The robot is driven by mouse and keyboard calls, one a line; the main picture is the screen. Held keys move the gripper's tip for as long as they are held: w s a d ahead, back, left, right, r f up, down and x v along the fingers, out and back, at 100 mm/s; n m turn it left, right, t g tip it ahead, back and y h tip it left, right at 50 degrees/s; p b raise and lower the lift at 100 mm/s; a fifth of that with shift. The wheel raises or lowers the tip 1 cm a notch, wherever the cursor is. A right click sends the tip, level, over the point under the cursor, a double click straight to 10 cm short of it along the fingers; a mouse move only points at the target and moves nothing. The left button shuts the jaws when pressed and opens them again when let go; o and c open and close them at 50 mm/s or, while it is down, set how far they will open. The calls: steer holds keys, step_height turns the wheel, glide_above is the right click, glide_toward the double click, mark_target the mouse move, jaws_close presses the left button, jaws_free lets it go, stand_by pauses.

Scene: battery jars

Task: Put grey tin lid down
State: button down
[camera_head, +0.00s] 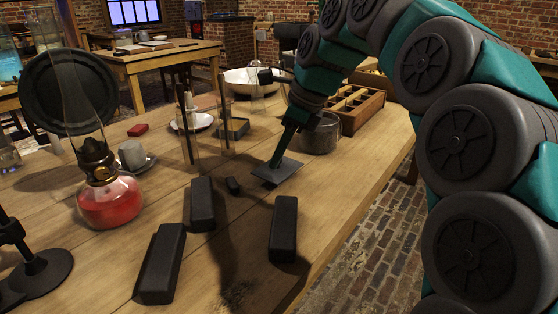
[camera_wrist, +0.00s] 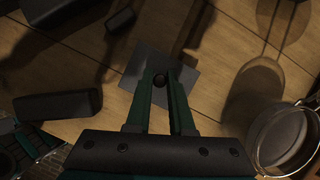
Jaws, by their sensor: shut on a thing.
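The grey tin lid (camera_head: 287,172) is a flat, square, dark grey plate with a small dark knob. My gripper (camera_head: 274,164) is shut on the lid from above, near the middle of the table. In the wrist view, the fingers of my gripper (camera_wrist: 161,88) close at the round knob, and the plate of the lid (camera_wrist: 190,88) spreads out around them. The lid is at or just above the wooden tabletop; I cannot tell if it touches. Part of the plate is hidden behind the fingers.
Black blocks (camera_head: 202,205) (camera_head: 283,230) (camera_head: 162,265) and a small one (camera_head: 232,185) lie in front. A red lamp (camera_head: 108,204) stands left.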

steer(key=shift+f, duration=0.95)
steer(key=shift+f, duration=0.1)
steer(key=c, duration=0.8)
jaws_free()
steer(key=p+v, duration=0.1)
steer(key=v, duration=1.1)
steer(key=shift+p, duration=0.35)
